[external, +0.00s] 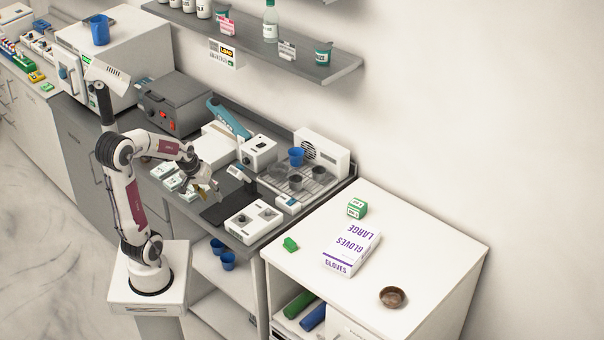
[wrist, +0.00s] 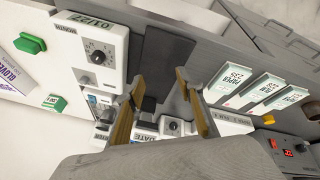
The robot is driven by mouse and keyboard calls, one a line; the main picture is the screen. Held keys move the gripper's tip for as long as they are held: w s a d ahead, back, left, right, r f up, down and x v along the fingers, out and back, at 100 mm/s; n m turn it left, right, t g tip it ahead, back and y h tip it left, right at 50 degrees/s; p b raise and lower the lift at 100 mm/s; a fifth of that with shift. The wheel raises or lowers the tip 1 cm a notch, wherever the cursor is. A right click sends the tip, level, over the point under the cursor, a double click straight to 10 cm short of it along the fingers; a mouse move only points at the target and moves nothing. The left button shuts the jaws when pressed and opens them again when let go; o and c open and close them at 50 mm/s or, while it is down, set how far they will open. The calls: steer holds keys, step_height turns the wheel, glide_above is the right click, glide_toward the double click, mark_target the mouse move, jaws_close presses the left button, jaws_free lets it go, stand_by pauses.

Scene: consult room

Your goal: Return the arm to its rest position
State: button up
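My arm stands on a white pedestal (external: 180,290) at the left of the external view, bent at the elbow and reaching right over the grey counter. My gripper (external: 207,187) hangs above the counter, near the dark mat (external: 222,208). In the wrist view my gripper (wrist: 160,78) shows two tan fingers spread apart, with nothing held between them. The dark mat (wrist: 166,55) lies beyond the fingertips.
White devices (external: 254,222) and small labelled boxes (external: 172,177) flank the mat. A wire rack (external: 310,185) with cups stands to the right. A glove box (external: 352,252), green items and a brown bowl (external: 393,297) sit on the white cabinet. A shelf (external: 300,62) hangs above.

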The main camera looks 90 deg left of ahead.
steer(key=d+r+m+t+h, duration=0.1)
steer(key=d+r+m, duration=0.2)
steer(key=d, duration=0.6)
steer(key=w+d+r+m+h, duration=0.1)
steer(key=d+r+m, duration=0.2)
steer(key=d+m, duration=0.3)
steer(key=d+r+m+t, duration=0.1)
steer(key=d+r+m, duration=0.2)
steer(key=d, duration=1.1)
steer(key=shift+w+r+m+t+h, duration=0.15)
steer(key=shift+w+m+t+h, duration=0.2)
steer(key=shift+m, duration=0.95)
steer(key=shift+s, duration=0.1)
stand_by(1.1)
